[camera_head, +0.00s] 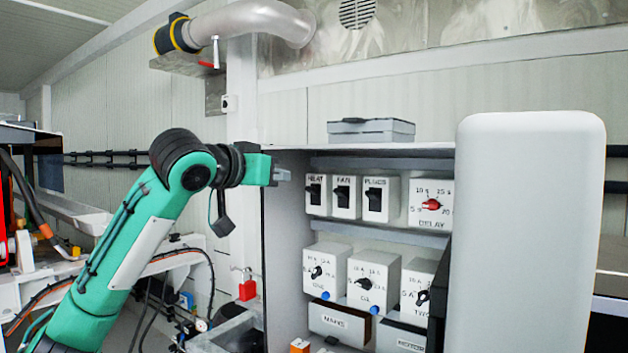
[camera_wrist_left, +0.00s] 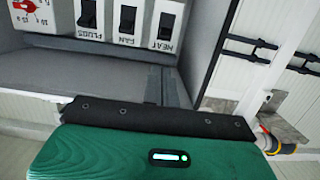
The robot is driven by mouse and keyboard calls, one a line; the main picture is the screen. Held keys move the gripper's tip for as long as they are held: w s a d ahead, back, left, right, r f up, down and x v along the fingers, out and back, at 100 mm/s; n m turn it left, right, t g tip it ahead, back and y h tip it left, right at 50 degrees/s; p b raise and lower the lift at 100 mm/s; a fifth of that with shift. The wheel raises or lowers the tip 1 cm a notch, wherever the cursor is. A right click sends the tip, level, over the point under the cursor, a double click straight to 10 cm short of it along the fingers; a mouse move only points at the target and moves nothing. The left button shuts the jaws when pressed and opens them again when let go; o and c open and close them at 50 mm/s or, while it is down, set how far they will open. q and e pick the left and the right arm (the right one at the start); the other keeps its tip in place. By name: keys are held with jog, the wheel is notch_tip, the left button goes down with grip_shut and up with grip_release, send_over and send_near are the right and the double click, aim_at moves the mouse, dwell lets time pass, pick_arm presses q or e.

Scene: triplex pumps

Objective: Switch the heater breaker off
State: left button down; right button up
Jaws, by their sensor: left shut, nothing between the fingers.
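The heater breaker (camera_head: 316,195), labelled HEAT, is a small white box with a black switch at the left end of the cabinet's upper shelf. It also shows in the left wrist view (camera_wrist_left: 167,27), turned upside down; I cannot tell which way its switch is set. My left gripper (camera_head: 284,175) is shut and empty at the cabinet's left edge, a little left of the HEAT box and slightly above it, apparently apart from it. In the left wrist view its green body fills the bottom and its fingertips are hidden. My right gripper is not in view.
The FAN (camera_head: 345,197) and PLUGS (camera_head: 381,200) breakers stand close to the right of HEAT, then the DELAY dial box (camera_head: 431,203). Several dial boxes sit below. A grey case (camera_head: 371,131) lies on the cabinet top. The cabinet's side wall (camera_head: 284,240) is beside my gripper.

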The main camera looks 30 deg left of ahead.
aim_at(318, 181)
pick_arm(q)
jog(key=shift+s+r, duration=0.1)
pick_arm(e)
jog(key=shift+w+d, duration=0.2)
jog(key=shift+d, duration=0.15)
